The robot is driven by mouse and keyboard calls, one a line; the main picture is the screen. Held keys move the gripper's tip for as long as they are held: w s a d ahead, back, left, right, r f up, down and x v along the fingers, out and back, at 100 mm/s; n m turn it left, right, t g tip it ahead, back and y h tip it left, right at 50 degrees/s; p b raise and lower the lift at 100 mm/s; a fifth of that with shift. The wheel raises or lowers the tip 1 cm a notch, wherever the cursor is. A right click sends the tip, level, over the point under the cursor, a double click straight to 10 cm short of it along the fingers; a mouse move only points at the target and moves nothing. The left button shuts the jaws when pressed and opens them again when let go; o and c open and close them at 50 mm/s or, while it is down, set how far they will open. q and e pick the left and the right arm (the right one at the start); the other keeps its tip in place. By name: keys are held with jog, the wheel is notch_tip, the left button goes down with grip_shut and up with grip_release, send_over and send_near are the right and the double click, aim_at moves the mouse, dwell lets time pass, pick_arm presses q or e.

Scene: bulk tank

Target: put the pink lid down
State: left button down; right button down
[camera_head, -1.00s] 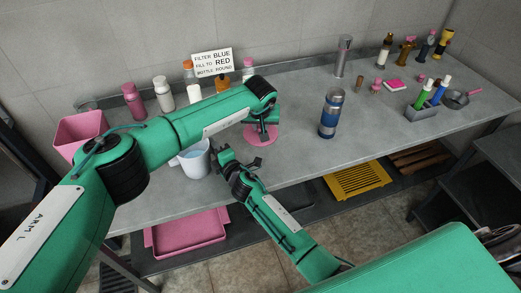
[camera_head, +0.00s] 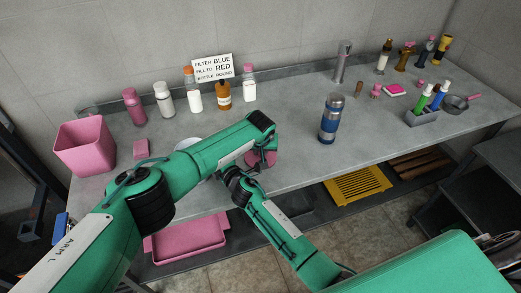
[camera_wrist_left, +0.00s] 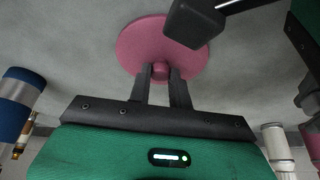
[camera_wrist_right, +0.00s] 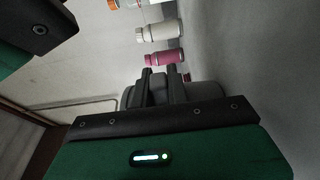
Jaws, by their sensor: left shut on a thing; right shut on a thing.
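The round pink lid (camera_head: 263,159) shows past the end of my left arm in the head view. In the left wrist view my left gripper (camera_wrist_left: 160,72) is shut on the knob of the pink lid (camera_wrist_left: 137,42). I cannot tell whether the lid touches the counter. My right gripper (camera_head: 232,172) is close to the lid's left, partly behind my left arm. My left arm hides most of the jug in the head view.
A blue and silver flask (camera_head: 331,118) stands right of the lid on the grey counter (camera_head: 290,125). Several bottles line the back under a sign (camera_head: 212,66). A pink bin (camera_head: 84,147) and small pink block (camera_head: 141,149) are at left. The counter between lid and flask is clear.

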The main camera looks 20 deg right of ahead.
pick_arm(q)
jog(key=c, duration=1.3)
grip_release()
pick_arm(e)
jog(key=shift+f, duration=0.1)
pick_arm(q)
jog(key=shift+s+r, duration=0.1)
jog(key=shift+r, duration=0.45)
jog(key=v, duration=1.1)
pick_arm(e)
jog(key=c, duration=1.3)
grip_release()
jog(key=shift+s, duration=0.1)
